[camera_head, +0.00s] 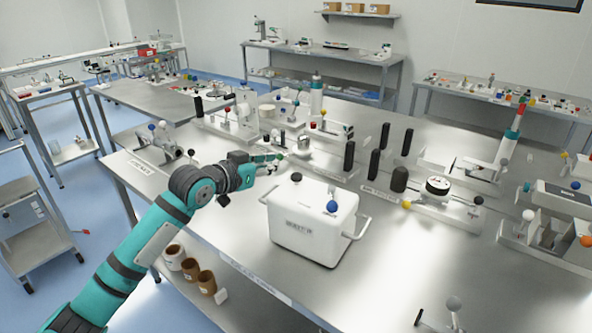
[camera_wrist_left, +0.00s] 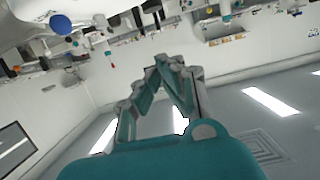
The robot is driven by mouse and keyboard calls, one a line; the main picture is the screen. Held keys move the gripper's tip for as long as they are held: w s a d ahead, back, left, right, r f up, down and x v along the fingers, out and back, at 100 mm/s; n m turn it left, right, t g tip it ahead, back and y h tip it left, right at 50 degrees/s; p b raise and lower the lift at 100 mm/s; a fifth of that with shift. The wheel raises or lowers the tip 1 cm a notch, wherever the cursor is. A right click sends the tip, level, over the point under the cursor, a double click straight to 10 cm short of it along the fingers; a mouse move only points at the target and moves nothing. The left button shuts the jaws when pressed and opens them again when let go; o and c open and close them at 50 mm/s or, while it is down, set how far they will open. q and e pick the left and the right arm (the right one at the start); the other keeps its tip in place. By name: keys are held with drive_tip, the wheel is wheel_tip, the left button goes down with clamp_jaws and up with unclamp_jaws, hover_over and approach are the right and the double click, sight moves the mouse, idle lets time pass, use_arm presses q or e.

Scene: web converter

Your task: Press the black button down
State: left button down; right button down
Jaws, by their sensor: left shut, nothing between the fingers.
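A white box (camera_head: 312,232) with side handles stands on the steel table near its front edge. A small black button (camera_head: 296,177) sits on the back left of its top. A blue ball knob (camera_head: 332,206) and a white knob (camera_head: 332,188) are also on its top; a blue ball (camera_wrist_left: 60,24) shows in the wrist view too. My left gripper (camera_head: 281,159) is shut and empty, behind and slightly left of the black button and apart from it. Its fingers meet in the wrist view (camera_wrist_left: 164,62). I cannot make out the black button there. My right gripper is not in view.
Several dark upright posts (camera_head: 375,164) stand behind the box. A dial device (camera_head: 438,187) is to its right, and a white fixture (camera_head: 230,120) is further back left. The steel table (camera_head: 400,270) is bare to the right of the box.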

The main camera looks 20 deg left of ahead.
use_arm(q)
drive_tip(key=shift+w+a, duration=0.1)
drive_tip(key=shift+w, duration=0.05)
drive_tip(key=shift+w, duration=0.1)
drive_tip(key=p, duration=0.5)
hover_over(294, 188)
wheel_tip(294, 188, down, 6)
drive_tip(key=shift+w+r, duration=0.1)
drive_tip(key=shift+r, duration=0.15)
drive_tip(key=shift+f, duration=0.4)
drive_tip(key=shift+f+b, duration=0.1)
drive_tip(key=shift+b, duration=0.2)
